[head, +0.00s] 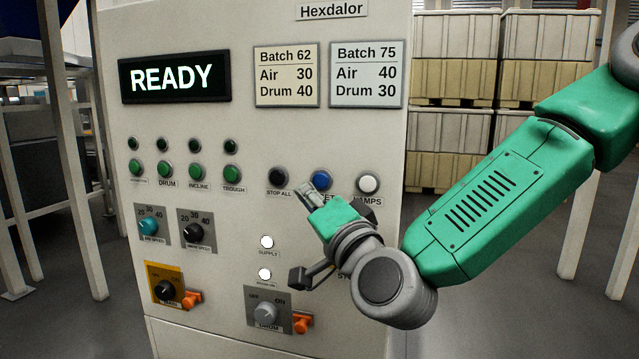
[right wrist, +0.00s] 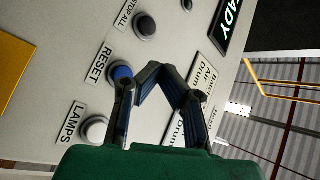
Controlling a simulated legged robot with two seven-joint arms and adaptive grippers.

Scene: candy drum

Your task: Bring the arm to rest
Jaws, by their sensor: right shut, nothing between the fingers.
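My right arm (head: 480,200) reaches in from the right of the head view, its green links bent down to a grey wrist joint. My right gripper (head: 308,193) is shut and empty in front of the panel, just below the blue RESET button (head: 321,180), and covers part of its label. In the right wrist view the gripper fingers (right wrist: 158,85) show before the panel, near the blue RESET button (right wrist: 121,74). I cannot tell whether they touch the panel. My left gripper is not in view.
The control panel (head: 225,130) has a READY display (head: 174,79), batch cards, a black STOP ALL button (head: 277,177), a white LAMPS button (head: 368,183), several green buttons, knobs and orange-tagged switches. Stacked crates (head: 455,60) stand behind at the right. Floor is open beside the panel.

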